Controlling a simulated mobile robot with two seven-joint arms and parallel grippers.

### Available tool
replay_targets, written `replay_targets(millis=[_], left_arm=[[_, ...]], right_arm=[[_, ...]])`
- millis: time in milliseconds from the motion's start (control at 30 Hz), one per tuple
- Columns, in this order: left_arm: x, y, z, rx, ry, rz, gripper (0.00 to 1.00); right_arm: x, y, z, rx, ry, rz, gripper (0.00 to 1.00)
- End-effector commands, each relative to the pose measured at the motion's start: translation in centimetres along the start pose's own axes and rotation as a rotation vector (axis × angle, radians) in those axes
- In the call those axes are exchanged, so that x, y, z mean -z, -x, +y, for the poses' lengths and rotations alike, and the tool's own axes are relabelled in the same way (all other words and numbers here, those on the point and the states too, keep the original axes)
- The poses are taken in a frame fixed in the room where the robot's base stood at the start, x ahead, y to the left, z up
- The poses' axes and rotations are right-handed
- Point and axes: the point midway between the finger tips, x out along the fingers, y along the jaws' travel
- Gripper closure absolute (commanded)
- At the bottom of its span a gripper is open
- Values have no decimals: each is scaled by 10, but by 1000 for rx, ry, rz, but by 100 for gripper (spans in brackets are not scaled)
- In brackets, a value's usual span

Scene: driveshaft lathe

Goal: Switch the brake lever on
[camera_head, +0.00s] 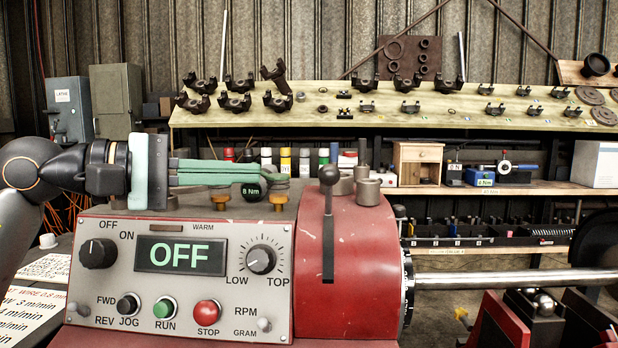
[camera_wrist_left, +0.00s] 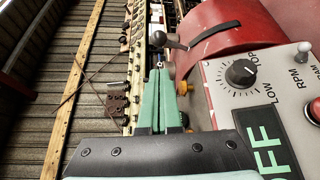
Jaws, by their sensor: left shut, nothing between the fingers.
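The brake lever (camera_head: 328,215) is a dark lever with a ball knob, standing upright in a slot on the red lathe housing (camera_head: 365,270). In the left wrist view the lever's knob (camera_wrist_left: 158,39) is just beyond the fingertips, its rod running right to the slot. My left gripper (camera_head: 287,179) comes in from the left above the control panel, its green fingers together and empty. Its tips end a little left of the knob, apart from it in the picture. The fingers also show in the left wrist view (camera_wrist_left: 160,72). My right gripper is not in view.
The control panel (camera_head: 180,280) has a display reading OFF, dials and buttons below my left gripper. Short metal posts (camera_head: 368,190) stand behind the lever. A steel shaft (camera_head: 510,279) runs right from the housing. A bench (camera_head: 440,125) with parts stands behind.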

Motion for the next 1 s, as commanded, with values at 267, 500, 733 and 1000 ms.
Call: replay_targets(millis=[267,500,733,1000], left_arm=[[-1,-18,1,1,2,-4,100],[-2,-62,2,0,3,-5,100],[-1,-93,1,-1,3,-3,100],[0,-101,0,-1,1,-1,100]], right_arm=[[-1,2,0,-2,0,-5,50],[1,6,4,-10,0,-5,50],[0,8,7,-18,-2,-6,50],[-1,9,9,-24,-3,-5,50]])
